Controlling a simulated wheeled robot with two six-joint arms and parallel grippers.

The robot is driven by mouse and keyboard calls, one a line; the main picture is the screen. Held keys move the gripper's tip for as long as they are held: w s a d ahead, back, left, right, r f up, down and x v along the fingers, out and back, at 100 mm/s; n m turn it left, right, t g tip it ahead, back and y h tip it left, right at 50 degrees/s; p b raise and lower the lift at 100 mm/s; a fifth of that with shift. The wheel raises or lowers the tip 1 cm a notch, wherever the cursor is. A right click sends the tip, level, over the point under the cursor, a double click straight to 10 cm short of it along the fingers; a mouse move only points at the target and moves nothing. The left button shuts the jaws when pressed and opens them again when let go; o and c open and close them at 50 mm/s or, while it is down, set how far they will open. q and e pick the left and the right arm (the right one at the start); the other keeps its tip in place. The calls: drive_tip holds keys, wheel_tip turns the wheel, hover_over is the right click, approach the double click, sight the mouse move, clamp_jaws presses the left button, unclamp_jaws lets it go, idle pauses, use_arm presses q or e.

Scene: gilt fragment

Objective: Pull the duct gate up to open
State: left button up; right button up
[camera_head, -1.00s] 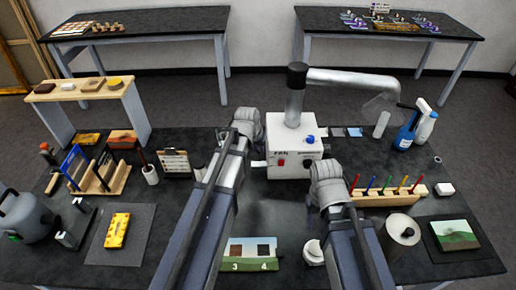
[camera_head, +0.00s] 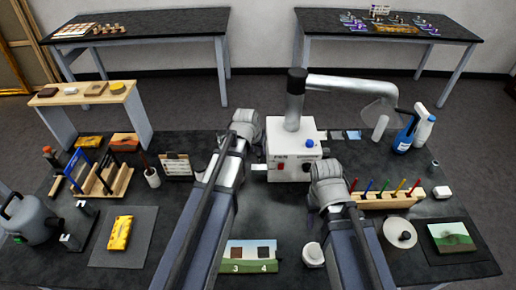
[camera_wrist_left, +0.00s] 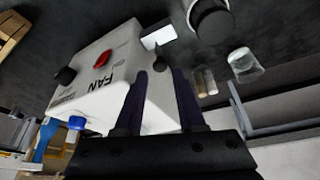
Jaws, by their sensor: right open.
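The white fan box (camera_head: 289,169) stands mid-table, with a dark-collared upright duct (camera_head: 295,98) bending right. A blue knob (camera_head: 310,143) sits on the box; it may be the duct gate's handle, but I cannot tell for sure. The left wrist view also shows the blue knob (camera_wrist_left: 76,123) and the box (camera_wrist_left: 110,80) with its red switch. My left gripper (camera_wrist_left: 161,73) is at the box, its dark fingers apart with the white box and a black knob (camera_wrist_left: 163,63) showing between them. My right gripper (camera_head: 326,187) is right of the box, its fingers mostly hidden by the arm.
A rack of coloured tools (camera_head: 386,200) is right of my right wrist. Spray bottles (camera_head: 409,132) stand behind it. A picture holder (camera_head: 177,165) and a white cup (camera_head: 152,178) are left of my left arm. A numbered green panel (camera_head: 249,258) lies in front between my arms.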

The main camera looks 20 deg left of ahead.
use_arm(q)
drive_tip(key=p+v, duration=0.3)
drive_tip(key=v, duration=0.2)
drive_tip(key=shift+r+p, duration=0.1)
drive_tip(key=shift+p, duration=0.3)
use_arm(e)
wheel_tip(320, 180, up, 5)
drive_tip(key=shift+f, duration=0.1)
use_arm(q)
drive_tip(key=shift+d, duration=0.1)
use_arm(e)
drive_tip(key=shift+f, duration=0.1)
use_arm(q)
drive_tip(key=s+d+f+m+g+y+b, duration=0.1)
drive_tip(key=s+d+f+g+b, duration=0.1)
drive_tip(key=s+d, duration=0.4)
drive_tip(key=s+d+f+m+g+y+b, duration=0.1)
drive_tip(key=s+d+f+b, duration=0.4)
drive_tip(key=s, duration=0.9)
drive_tip(key=shift+s+d+f+m+g, duration=0.2)
drive_tip(key=shift+d+f+m+g, duration=0.1)
drive_tip(key=shift+d+f+g, duration=0.7)
use_arm(e)
wheel_tip(320, 180, down, 7)
use_arm(q)
drive_tip(key=shift+d, duration=0.15)
use_arm(e)
drive_tip(key=shift+d+f, duration=0.1)
